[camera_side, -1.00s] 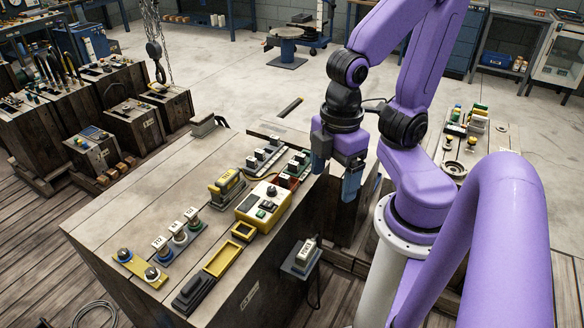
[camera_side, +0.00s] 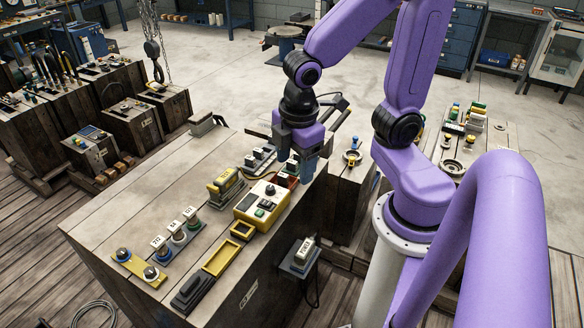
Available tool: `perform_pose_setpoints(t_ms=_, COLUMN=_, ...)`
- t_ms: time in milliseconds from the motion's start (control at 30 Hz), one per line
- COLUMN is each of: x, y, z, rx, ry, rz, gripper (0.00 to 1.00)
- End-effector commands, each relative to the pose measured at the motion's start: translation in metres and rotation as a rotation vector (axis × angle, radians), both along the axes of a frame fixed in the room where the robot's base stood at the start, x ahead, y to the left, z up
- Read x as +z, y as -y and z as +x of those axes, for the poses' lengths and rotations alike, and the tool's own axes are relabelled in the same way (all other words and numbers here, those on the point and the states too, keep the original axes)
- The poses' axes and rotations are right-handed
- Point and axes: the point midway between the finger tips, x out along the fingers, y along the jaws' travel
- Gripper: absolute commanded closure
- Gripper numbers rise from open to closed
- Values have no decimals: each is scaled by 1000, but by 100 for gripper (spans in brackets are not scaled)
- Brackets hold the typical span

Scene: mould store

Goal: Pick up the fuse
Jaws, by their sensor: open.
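My gripper (camera_side: 296,165) points down over the far right end of the wooden bench top (camera_side: 150,195). It is open, and its blue fingers partly hide small parts beneath them. I cannot tell for sure which part is the fuse. Three white-topped, labelled pieces (camera_side: 175,229) stand upright in a row on the left part of the bench. Another white labelled piece (camera_side: 304,248) sits on a small bracket at the bench's right side.
A yellow control box (camera_side: 261,204), a yellow labelled block (camera_side: 226,183), a yellow tray (camera_side: 221,258) and a black box (camera_side: 193,292) crowd the bench's right side. A yellow plate with two round knobs (camera_side: 137,264) lies at the front left. The bench's left strip is bare.

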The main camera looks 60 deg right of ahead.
Motion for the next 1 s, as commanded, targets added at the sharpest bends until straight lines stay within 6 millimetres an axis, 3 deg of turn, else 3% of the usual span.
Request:
perform_pose_setpoints(t_ms=200, x=-15, y=31, z=65, rx=64, ry=17, rz=-104, gripper=32)
perform_pose_setpoints(t_ms=500, x=-40, y=96, z=132, rx=179, ry=-26, rz=-233, gripper=32)
perform_pose_setpoints(t_ms=800, x=-71, y=177, z=166, rx=305, ry=-127, rz=-316, gripper=32)
perform_pose_setpoints(t_ms=1000, x=-85, y=210, z=170, rx=363, ry=-175, rz=-334, gripper=32)
